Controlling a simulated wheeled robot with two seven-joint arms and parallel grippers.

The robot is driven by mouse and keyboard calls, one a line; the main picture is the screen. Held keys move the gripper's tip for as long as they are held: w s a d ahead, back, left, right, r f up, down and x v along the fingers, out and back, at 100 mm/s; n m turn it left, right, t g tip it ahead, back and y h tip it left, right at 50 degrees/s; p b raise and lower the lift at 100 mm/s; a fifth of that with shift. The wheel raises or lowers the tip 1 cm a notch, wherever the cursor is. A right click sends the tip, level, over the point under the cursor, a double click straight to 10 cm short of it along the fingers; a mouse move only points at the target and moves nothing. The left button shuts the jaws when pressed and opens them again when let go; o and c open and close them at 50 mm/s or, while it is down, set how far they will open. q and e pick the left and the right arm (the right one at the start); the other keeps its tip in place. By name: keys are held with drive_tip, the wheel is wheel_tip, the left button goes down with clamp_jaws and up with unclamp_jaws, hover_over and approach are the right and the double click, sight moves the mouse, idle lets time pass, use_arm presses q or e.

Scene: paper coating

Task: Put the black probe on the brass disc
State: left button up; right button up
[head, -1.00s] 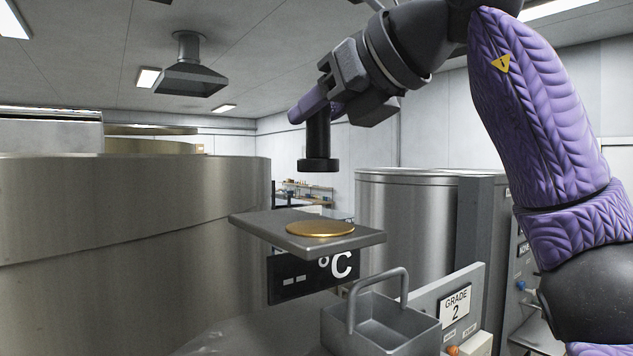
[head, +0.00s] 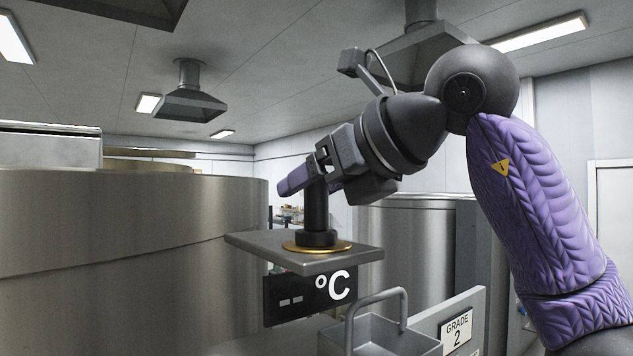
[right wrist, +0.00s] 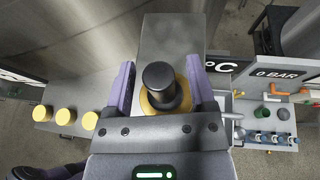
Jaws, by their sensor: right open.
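The black probe (head: 317,215) stands upright on the brass disc (head: 342,247), which lies on a grey metal shelf plate (head: 260,244). The disc's rim shows around the probe's wide base. In the right wrist view the probe (right wrist: 159,84) is seen from above, with the disc (right wrist: 148,105) under it. My right gripper (head: 306,182) is at the probe's upper part. Its purple fingers (right wrist: 159,85) are open, one on each side of the probe, with gaps between. My left gripper is not in view.
A display marked °C (head: 310,292) is below the plate. Large steel tanks (head: 120,250) stand left and behind. Yellow knobs (right wrist: 66,117) show left in the wrist view.

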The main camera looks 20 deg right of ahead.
drive_tip(key=shift+r, duration=0.3)
drive_tip(key=b+v, duration=0.1)
drive_tip(key=v, duration=1.1)
drive_tip(key=shift+d+f, duration=0.1)
drive_tip(key=shift+f, duration=0.1)
idle(0.6)
